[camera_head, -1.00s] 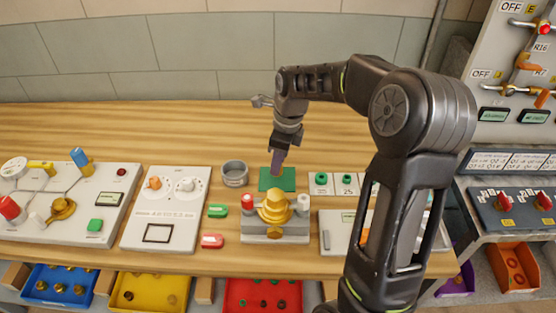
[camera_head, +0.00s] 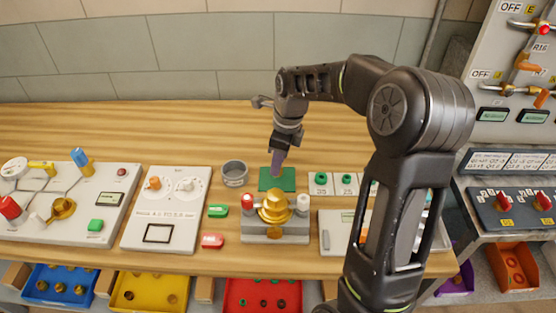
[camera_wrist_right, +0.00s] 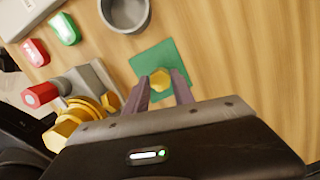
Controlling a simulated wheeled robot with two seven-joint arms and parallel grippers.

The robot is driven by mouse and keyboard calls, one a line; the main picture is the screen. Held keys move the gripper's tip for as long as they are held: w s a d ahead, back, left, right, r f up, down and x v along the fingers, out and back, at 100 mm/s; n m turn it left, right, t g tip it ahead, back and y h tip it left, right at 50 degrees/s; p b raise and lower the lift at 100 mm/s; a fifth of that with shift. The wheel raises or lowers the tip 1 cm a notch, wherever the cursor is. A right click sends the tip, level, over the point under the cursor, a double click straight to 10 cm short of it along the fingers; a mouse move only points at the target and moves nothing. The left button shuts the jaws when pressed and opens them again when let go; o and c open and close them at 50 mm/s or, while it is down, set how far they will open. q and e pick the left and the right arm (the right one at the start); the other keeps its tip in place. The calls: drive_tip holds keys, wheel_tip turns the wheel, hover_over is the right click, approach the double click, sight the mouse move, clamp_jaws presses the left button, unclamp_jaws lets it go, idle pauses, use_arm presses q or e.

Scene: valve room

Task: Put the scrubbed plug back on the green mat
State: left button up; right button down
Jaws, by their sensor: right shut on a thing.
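The green mat (camera_head: 270,181) lies flat on the wooden bench, behind the brass valve body. My right gripper (camera_head: 278,168) points down over the mat in the head view. In the right wrist view my right gripper (camera_wrist_right: 160,84) is shut on a small brass plug (camera_wrist_right: 160,78). The plug's hexagonal yellow end shows between the two fingers, over the mat (camera_wrist_right: 158,60). I cannot tell whether the plug touches the mat. In the head view the fingers hide the plug. My left gripper is not in view.
A grey metal cup (camera_head: 235,174) stands left of the mat. The brass valve (camera_head: 274,207) in its grey vise (camera_head: 275,232) is just in front. Cards with green rings (camera_head: 321,180) lie right of the mat. Open bench (camera_head: 180,130) lies behind.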

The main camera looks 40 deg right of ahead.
drive_tip(key=shift+f+b, duration=0.35)
drive_tip(key=shift+f, duration=0.65)
idle(1.8)
drive_tip(key=c, duration=1)
unclamp_jaws()
drive_tip(key=shift+r+p, duration=3.3)
drive_tip(key=shift+r, duration=0.7)
